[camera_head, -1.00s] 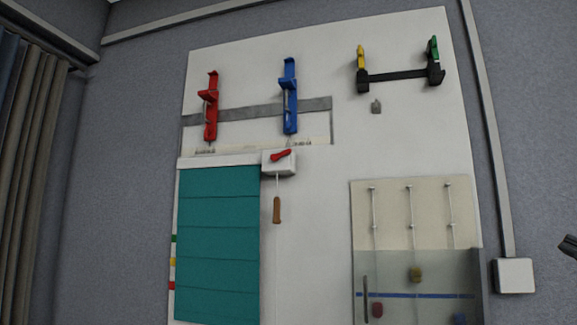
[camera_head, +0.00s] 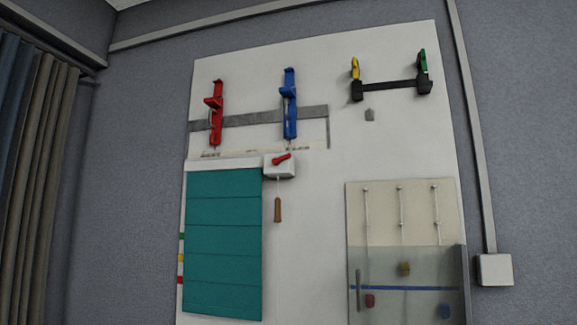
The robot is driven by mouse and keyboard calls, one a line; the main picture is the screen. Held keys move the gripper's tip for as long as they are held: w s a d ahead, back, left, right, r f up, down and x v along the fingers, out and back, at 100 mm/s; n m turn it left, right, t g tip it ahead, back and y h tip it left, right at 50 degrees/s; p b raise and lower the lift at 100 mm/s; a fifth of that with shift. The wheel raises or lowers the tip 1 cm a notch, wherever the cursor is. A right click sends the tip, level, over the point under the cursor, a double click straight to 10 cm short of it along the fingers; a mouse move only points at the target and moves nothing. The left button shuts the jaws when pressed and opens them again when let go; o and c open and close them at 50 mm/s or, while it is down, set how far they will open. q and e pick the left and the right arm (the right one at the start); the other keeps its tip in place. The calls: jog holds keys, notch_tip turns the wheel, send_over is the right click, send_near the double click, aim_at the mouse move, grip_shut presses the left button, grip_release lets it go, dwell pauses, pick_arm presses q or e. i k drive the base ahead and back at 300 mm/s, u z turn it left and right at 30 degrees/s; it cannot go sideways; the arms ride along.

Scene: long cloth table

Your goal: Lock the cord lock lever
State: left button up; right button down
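The cord lock is a small white box (camera_head: 280,167) on the white wall board, at the upper right corner of the teal blind. Its red lever (camera_head: 281,159) sits on the box front and slants, with its right end higher. A thin cord hangs from the box to a brown wooden handle (camera_head: 278,209). The teal blind (camera_head: 223,240) hangs lowered in several folds. Neither of my grippers shows in the head view.
The white board (camera_head: 315,265) also bears a red latch (camera_head: 215,113), a blue latch (camera_head: 290,104), and a black bar (camera_head: 389,89) with yellow and green clips. A clear-fronted panel (camera_head: 405,280) is at lower right. A curtain (camera_head: 35,190) hangs at the left.

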aim_at(275, 160)
jog(key=k, duration=0.4)
jog(key=u, duration=0.9)
jog(key=i, duration=0.75)
jog(key=u, duration=0.7)
jog(key=i, duration=0.95)
jog(key=z, duration=1)
jog(key=i, duration=0.5)
jog(key=z, duration=0.55)
